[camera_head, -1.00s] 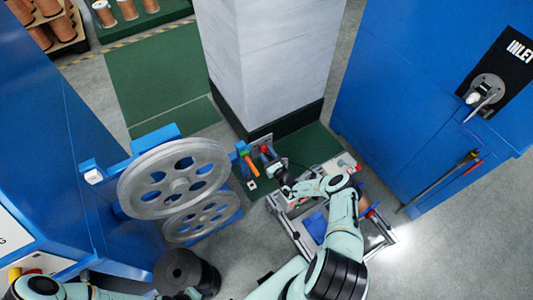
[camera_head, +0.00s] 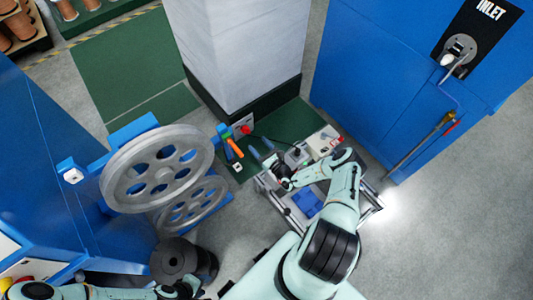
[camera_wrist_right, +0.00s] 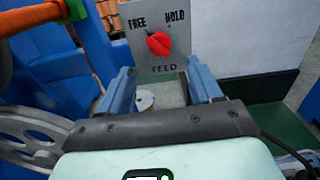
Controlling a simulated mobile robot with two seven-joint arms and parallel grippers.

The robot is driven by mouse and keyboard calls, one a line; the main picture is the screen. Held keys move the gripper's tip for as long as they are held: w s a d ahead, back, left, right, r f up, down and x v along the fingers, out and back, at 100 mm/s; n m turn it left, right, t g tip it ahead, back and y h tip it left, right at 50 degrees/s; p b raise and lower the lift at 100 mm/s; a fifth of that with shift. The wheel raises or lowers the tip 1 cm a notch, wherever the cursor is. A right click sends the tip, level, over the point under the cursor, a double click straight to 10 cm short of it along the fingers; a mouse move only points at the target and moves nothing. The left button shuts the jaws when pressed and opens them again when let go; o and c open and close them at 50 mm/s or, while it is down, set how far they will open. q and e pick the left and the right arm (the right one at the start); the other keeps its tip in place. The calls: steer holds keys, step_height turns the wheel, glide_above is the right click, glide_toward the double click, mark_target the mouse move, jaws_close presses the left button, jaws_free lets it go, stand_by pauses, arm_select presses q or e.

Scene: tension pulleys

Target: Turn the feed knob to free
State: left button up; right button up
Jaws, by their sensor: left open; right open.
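The red feed knob (camera_wrist_right: 158,44) sits on a grey plate (camera_wrist_right: 140,70) marked FREE at the left, HOLD at the right and FEED below. I cannot tell for sure which mark it points to. The knob also shows in the head view (camera_head: 246,129), on the post by the pillar. My right gripper (camera_head: 262,151) is open and empty, its two blue fingers facing the plate; in the right wrist view (camera_wrist_right: 161,80) the knob lies beyond and between the fingertips, apart from them. My left gripper (camera_head: 188,288) is open at the bottom edge, its fingers mostly hidden, far from the knob.
Large grey pulley wheels (camera_head: 158,168) stand left of the knob, with an orange-handled lever (camera_head: 234,148) close beside it. A pale pillar (camera_head: 240,45) rises behind. A blue cabinet (camera_head: 400,80) is at the right. A dark spool (camera_head: 178,258) stands near my left gripper.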

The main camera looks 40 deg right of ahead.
steer(key=s, duration=0.5)
steer(key=shift+s+a, duration=0.15)
steer(key=shift+a, duration=0.15)
